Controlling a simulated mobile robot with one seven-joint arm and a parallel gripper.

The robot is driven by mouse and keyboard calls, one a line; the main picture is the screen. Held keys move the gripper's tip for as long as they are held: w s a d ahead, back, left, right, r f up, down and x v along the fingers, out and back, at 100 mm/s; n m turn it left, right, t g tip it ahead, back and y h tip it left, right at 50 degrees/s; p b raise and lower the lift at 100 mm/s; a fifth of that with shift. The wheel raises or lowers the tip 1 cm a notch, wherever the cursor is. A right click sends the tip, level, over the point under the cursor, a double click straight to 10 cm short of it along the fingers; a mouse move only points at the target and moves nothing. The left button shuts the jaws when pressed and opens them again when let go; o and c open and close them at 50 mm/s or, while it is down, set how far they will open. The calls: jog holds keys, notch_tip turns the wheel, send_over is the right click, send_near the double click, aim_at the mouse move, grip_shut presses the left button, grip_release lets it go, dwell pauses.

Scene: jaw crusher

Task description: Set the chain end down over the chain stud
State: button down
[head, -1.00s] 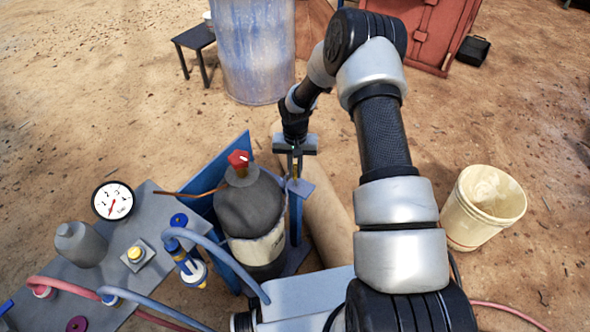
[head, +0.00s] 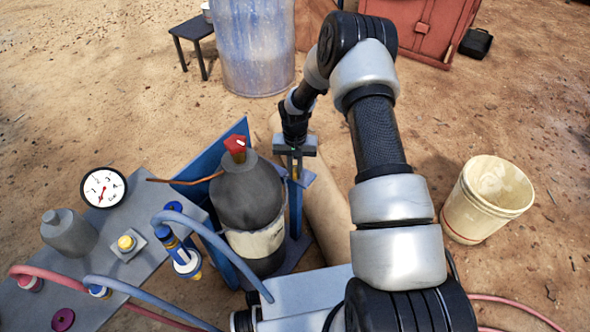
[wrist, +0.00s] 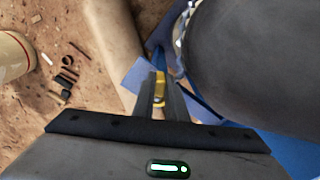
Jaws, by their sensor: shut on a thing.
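My gripper (head: 295,172) points down beside the grey cylinder (head: 248,195), at the right blue post of its stand. It is shut on a small yellow piece, which I take to be the chain end; this yellow piece (wrist: 159,88) shows between the fingertips in the wrist view. A short run of silvery chain (wrist: 181,28) shows along the cylinder's side in the wrist view. The fingertips are close to the blue plate (wrist: 138,75) on the post. I cannot make out the chain stud, nor tell whether the yellow piece touches anything below.
A blue upright panel (head: 222,200) stands left of the cylinder, with a copper-coloured pipe (head: 180,181) at its valve. A grey bench with a gauge (head: 103,188) and hoses is at the left. A cream bucket (head: 487,200) stands right.

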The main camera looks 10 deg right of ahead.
jog(key=shift+f, duration=0.4)
jog(key=c, duration=1.7)
grip_release()
notch_tip(320, 180, up, 18)
jog(key=p, duration=0.4)
jog(key=shift+f, duration=0.25)
